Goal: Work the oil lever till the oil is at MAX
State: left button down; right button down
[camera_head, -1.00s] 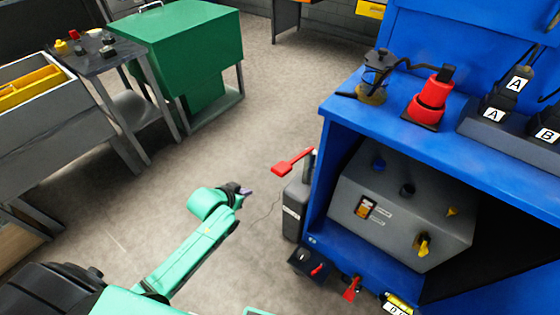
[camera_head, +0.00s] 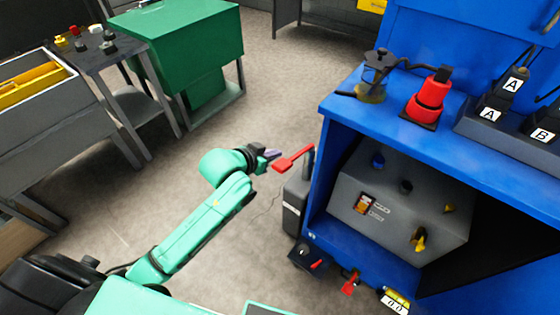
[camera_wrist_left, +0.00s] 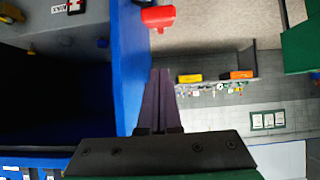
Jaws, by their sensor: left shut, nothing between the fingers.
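The lever with a red paddle-shaped handle (camera_head: 293,160) sticks out from the dark grey unit (camera_head: 292,212) at the left side of the blue machine. The red handle also shows at the top of the left wrist view (camera_wrist_left: 158,17). My left gripper (camera_head: 273,154) is shut and empty, its tips close to the handle's free end. I cannot tell whether they touch. In the wrist view its dark fingers (camera_wrist_left: 158,76) lie together, pointing toward the handle. A small orange window (camera_head: 365,202) is on the grey box inside the machine; its level and marks are unreadable. My right gripper is out of view.
The blue machine (camera_head: 325,150) fills the right side, with a red bottle-like item (camera_head: 430,98) and a glass jar (camera_head: 372,85) on top. A green cabinet (camera_head: 190,50) and a small side table (camera_head: 95,62) stand back left. The floor between is clear.

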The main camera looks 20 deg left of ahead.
pick_arm(q)
send_over(280, 166)
jog(key=w, duration=0.1)
jog(key=f, duration=0.3)
jog(key=shift+w+d+f, duration=0.1)
jog(key=shift+d+f, duration=0.15)
jog(key=shift+d, duration=0.1)
jog(key=shift+s+a+f+p, duration=0.15)
jog(key=shift+s+f, duration=0.1)
jog(key=shift+f, duration=0.35)
jog(key=shift+s+a+f+p, duration=0.15)
jog(key=shift+s+f, duration=0.1)
jog(key=shift+f, duration=0.35)
jog(key=shift+s+f, duration=0.25)
jog(key=shift+f, duration=0.15)
jog(key=shift+w, duration=0.1)
jog(key=shift+f, duration=0.1)
